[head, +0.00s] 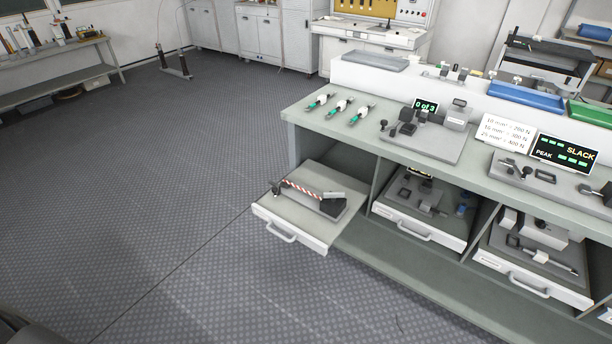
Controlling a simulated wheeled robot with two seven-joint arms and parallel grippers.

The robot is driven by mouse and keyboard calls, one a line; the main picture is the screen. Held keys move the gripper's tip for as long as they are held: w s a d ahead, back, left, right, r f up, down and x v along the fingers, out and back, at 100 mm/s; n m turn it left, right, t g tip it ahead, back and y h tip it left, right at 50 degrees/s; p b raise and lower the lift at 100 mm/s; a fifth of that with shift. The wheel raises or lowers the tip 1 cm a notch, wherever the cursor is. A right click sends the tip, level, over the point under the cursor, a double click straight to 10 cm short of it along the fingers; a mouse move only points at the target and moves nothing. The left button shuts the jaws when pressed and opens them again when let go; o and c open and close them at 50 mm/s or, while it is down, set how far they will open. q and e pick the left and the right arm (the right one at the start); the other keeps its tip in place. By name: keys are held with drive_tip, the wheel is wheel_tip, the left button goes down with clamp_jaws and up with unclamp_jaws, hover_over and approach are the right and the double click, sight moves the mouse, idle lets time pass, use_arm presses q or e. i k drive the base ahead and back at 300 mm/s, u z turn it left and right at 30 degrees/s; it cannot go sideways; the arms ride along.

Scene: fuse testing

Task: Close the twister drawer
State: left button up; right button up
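A drawer (303,225) on the left of the workbench is pulled well out past the bench's front edge. It has a white front with a grey bar handle (281,231) and carries a dark device with a red-and-white striped rod (301,189). It appears to be the twister drawer, though no label shows. Two more drawers, the middle one (419,237) and the right one (530,288), hold other devices and sit nearer the bench front. Neither of my grippers is in view.
The workbench top (365,137) carries several green-and-white parts (340,107), a dark fixture, a "0 of 3" display (426,106), a whiteboard (505,132) and a "SLACK" display (563,153). The floor left of and before the open drawer is clear.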

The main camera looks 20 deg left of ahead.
sight(300, 209)
drive_tip(key=z, duration=1.1)
drive_tip(key=i, duration=0.35)
drive_tip(key=u, duration=0.45)
